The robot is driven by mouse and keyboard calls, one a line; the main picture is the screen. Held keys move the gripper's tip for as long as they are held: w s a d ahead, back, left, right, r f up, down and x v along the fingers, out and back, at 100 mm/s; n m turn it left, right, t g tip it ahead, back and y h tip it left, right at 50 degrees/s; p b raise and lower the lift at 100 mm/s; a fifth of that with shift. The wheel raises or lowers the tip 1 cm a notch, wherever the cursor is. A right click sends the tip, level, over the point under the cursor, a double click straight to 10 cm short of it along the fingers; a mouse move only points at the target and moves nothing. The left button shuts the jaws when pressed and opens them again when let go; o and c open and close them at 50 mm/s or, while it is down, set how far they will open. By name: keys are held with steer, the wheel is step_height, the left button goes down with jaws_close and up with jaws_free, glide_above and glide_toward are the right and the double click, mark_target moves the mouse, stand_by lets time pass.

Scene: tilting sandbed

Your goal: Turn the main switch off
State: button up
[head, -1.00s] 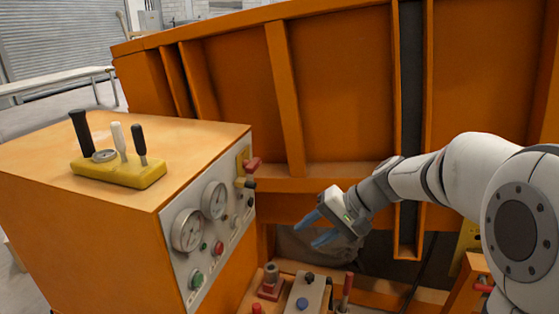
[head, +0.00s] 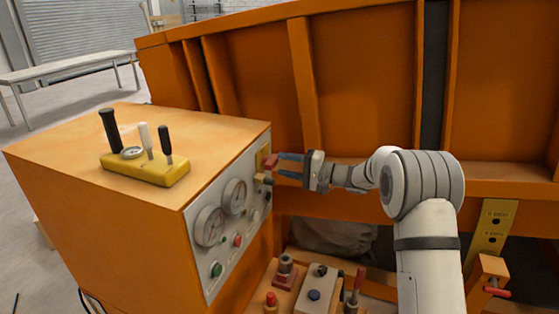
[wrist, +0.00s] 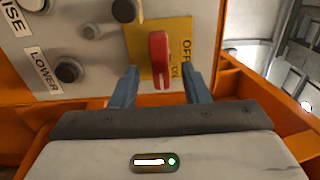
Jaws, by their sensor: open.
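The main switch is a red handle (wrist: 159,58) on a yellow plate (wrist: 140,36) marked with OFF and a second, partly hidden word. In the wrist view the handle hangs upright in the picture, between my two blue fingertips. My gripper (wrist: 158,84) is open, with one finger on each side of the handle and a visible gap to both. In the head view the red handle (head: 270,161) sits at the upper right end of the grey panel, and my gripper (head: 284,164) reaches it from the right.
The grey panel has gauges (head: 235,196), a red button (head: 238,240), a green button (head: 216,269) and black knobs (wrist: 68,71) near the switch. A yellow lever block (head: 145,170) stands on the orange cabinet (head: 70,150). The orange sandbed wall (head: 255,80) rises behind my arm.

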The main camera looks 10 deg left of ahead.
mark_target(276, 163)
steer(key=shift+w+a+p, duration=0.2)
steer(key=shift+a+p, duration=0.15)
steer(key=shift+a, duration=1.15)
steer(key=shift+c, duration=0.3)
steer(key=shift+d+f, duration=0.1)
jaws_close()
steer(key=shift+b, duration=0.4)
